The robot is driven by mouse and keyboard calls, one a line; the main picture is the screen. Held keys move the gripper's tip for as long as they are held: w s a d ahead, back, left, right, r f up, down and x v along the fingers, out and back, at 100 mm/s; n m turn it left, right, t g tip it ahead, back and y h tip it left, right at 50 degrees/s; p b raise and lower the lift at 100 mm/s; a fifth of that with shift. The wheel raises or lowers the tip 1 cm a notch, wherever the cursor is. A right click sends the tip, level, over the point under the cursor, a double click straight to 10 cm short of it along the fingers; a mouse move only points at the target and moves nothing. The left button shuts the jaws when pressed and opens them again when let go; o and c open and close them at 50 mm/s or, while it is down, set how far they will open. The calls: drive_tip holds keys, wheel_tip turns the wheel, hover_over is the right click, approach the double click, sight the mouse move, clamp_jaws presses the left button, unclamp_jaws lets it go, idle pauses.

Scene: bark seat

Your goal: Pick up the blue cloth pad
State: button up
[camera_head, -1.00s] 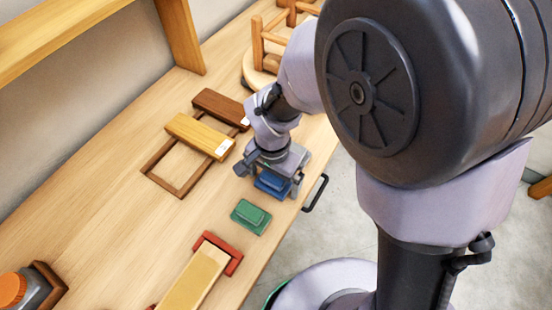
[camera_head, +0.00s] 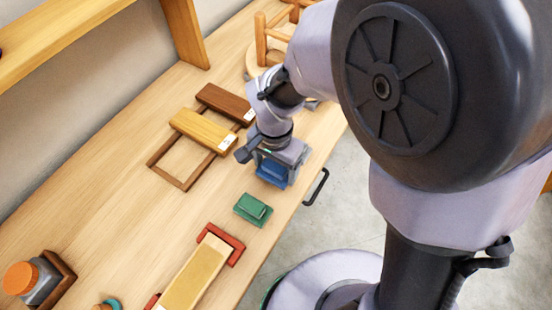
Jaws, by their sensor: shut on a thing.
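The blue cloth pad (camera_head: 271,172) is between the fingers of my gripper (camera_head: 270,177), near the right edge of the wooden bench. My gripper points down and is shut on the pad. Parts of the pad are hidden by the fingers and the gripper body. I cannot tell clearly whether the pad is clear of the bench top.
A green pad (camera_head: 253,209) lies just below my gripper. A red-ended holder (camera_head: 237,250) with a pale wooden block (camera_head: 198,272) lies farther down. A wooden frame (camera_head: 164,174) carries yellow (camera_head: 200,128) and brown (camera_head: 224,101) blocks.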

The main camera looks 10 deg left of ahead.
drive_tip(key=s+d+r+b, duration=0.1)
drive_tip(key=s+d+b, duration=0.1)
drive_tip(key=s+d, duration=0.2)
drive_tip(key=s+d+r+b, duration=0.1)
drive_tip(key=s+d+b, duration=0.2)
drive_tip(key=d, duration=0.6)
drive_tip(key=shift+s+d, duration=0.25)
drive_tip(key=shift+s, duration=0.55)
